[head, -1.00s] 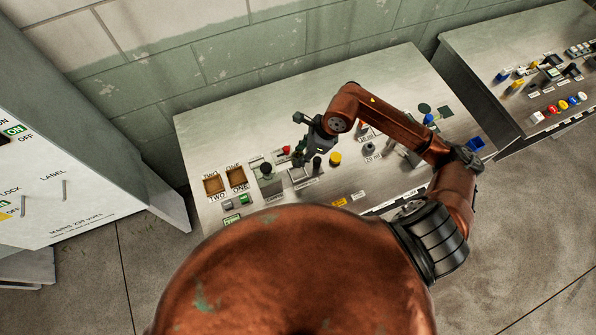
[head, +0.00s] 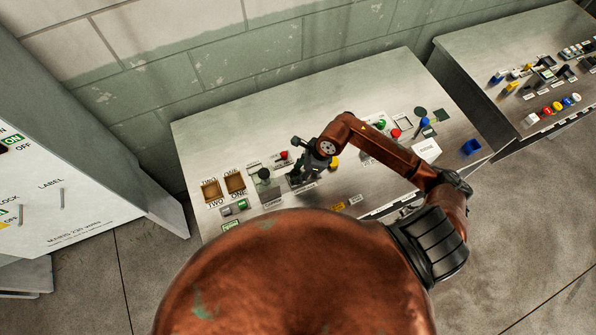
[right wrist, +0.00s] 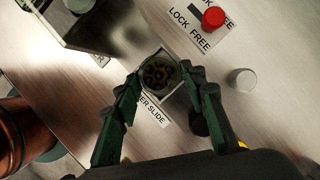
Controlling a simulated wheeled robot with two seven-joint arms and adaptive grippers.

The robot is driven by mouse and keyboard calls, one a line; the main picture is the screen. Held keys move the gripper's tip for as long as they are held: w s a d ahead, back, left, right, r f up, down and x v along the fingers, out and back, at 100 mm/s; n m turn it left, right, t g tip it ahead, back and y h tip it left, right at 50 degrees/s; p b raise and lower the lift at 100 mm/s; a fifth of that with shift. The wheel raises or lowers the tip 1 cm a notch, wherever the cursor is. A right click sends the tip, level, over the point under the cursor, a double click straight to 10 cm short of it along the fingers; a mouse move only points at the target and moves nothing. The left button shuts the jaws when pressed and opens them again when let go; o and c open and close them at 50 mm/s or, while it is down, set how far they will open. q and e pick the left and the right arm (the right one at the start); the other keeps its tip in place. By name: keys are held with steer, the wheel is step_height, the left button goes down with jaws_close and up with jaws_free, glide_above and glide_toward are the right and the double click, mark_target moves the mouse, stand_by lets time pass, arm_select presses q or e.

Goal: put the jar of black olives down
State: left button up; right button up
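The jar of black olives (right wrist: 159,73) shows from above in the right wrist view, round and dark. It is between the two green fingertips of my right gripper (right wrist: 161,76), which sit against its sides. The jar is over a square light-rimmed frame on the panel, beside a label ending in "ER SLIDE" (right wrist: 154,112). I cannot tell whether its base touches. In the head view my right gripper (head: 304,169) is low over the panel, and the jar is hard to make out there. My left gripper is not in view.
The metal control panel (head: 235,125) carries a red knob (right wrist: 213,17), a pale knob (right wrist: 241,79), a yellow button (head: 334,162) and two brown bins (head: 211,191) at its left. A second panel (head: 480,50) stands right. The panel's back strip is clear.

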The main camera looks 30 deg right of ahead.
steer(key=o, duration=0.3)
steer(key=v, duration=1.2)
steer(key=shift+b, duration=0.4)
